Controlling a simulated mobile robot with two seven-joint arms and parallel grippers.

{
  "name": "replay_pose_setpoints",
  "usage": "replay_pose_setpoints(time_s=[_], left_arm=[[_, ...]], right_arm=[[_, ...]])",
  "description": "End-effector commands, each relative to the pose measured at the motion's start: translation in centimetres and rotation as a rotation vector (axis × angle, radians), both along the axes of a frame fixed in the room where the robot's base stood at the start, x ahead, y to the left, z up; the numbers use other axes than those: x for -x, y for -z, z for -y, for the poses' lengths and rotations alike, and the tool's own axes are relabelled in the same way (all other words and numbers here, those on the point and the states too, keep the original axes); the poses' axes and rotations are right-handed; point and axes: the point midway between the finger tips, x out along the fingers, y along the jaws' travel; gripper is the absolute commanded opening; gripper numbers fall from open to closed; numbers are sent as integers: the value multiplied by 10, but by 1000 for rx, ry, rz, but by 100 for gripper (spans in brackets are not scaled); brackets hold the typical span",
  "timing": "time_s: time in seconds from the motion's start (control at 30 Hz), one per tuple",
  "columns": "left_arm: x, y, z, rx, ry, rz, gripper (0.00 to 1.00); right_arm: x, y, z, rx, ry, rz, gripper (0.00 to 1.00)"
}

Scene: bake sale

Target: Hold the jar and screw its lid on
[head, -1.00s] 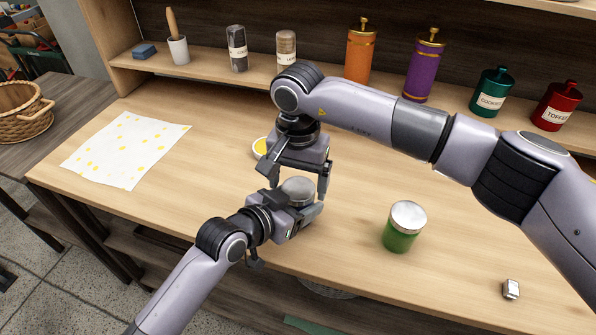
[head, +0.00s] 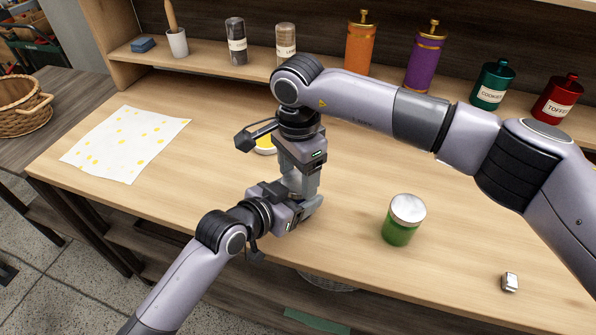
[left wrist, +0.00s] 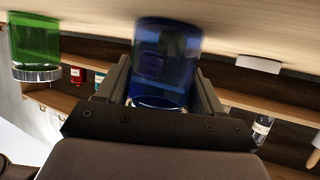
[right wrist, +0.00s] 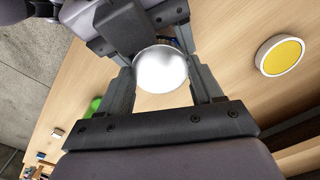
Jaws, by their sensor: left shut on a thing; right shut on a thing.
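A blue glass jar (left wrist: 165,60) sits between the fingers of my left gripper (left wrist: 162,85) in the left wrist view. In the head view, my left gripper (head: 300,208) holds low over the table's front edge, and the jar is hidden. My right gripper (head: 302,188) points down directly above it. In the right wrist view, a round silver lid (right wrist: 161,70) lies between the fingers of my right gripper (right wrist: 163,82), which is shut on it. The lid is over the jar; I cannot tell how far it is seated.
A green jar with a silver lid (head: 402,228) stands to the right, and a small metal object (head: 510,282) lies near the front edge. A yellow-topped white disc (head: 265,146) is behind my grippers. A spotted cloth (head: 125,145) lies left.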

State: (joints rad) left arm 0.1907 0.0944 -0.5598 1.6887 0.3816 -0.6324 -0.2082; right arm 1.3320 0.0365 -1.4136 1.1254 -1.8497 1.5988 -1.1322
Motion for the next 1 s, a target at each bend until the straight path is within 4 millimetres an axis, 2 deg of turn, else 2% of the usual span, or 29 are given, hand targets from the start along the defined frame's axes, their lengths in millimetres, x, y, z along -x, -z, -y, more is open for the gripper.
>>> replay_pose_setpoints(time_s=[0.1,0.3,0.47,0.73,0.77,0.83,1.0], left_arm=[[1,1,1,-1,3,-2,0],[1,1,1,0,3,-2,0],[1,1,1,0,3,-2,0],[1,1,2,0,4,-3,0],[1,1,2,0,4,-3,0],[1,1,1,0,4,-3,0],[1,1,1,0,1,-3,0]], right_arm=[[0,-1,-1,-4,180,2,29],[0,-1,-1,-3,425,1,29],[0,-1,-1,-4,501,2,29],[-1,-1,-1,-4,506,2,29],[-1,-1,-1,-4,506,2,69],[-1,-1,0,-4,505,2,91],[0,0,-1,-2,503,0,91]])
